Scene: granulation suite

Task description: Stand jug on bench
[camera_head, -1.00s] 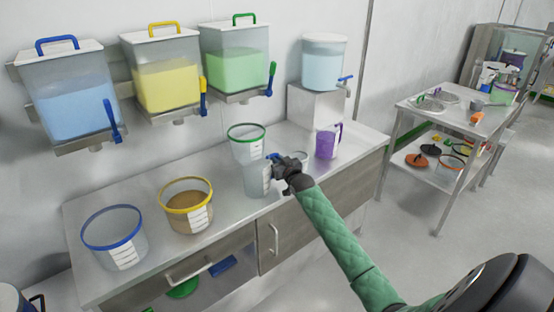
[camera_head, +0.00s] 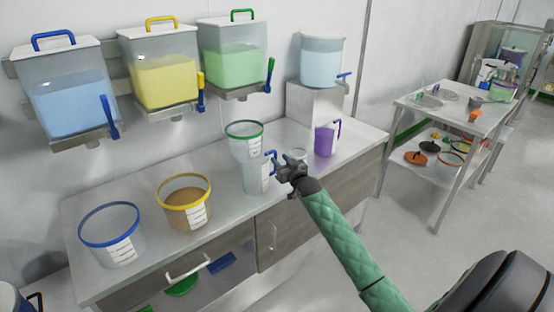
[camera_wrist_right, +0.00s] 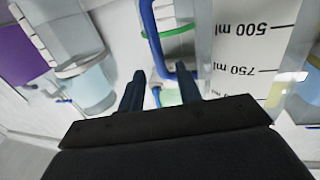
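A clear jug (camera_head: 256,176) with a blue handle and a white scale stands upright on the steel bench (camera_head: 160,246), in front of a green-rimmed clear bucket (camera_head: 245,130). My right gripper (camera_head: 281,164) is just right of the jug, beside its handle. In the right wrist view the two dark fingers are apart and empty. The blue handle (camera_wrist_right: 153,35) shows just beyond and between the fingertips, and the jug's scale (camera_wrist_right: 250,50) is close on the right. My left gripper is not in view.
A yellow-rimmed bucket (camera_head: 184,200) and a blue-rimmed bucket (camera_head: 110,245) stand left on the bench. A purple jug (camera_head: 325,140) stands behind my right gripper, near a raised clear dispenser (camera_head: 321,62). Wall tanks hang above. A cart (camera_head: 470,128) stands at the right.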

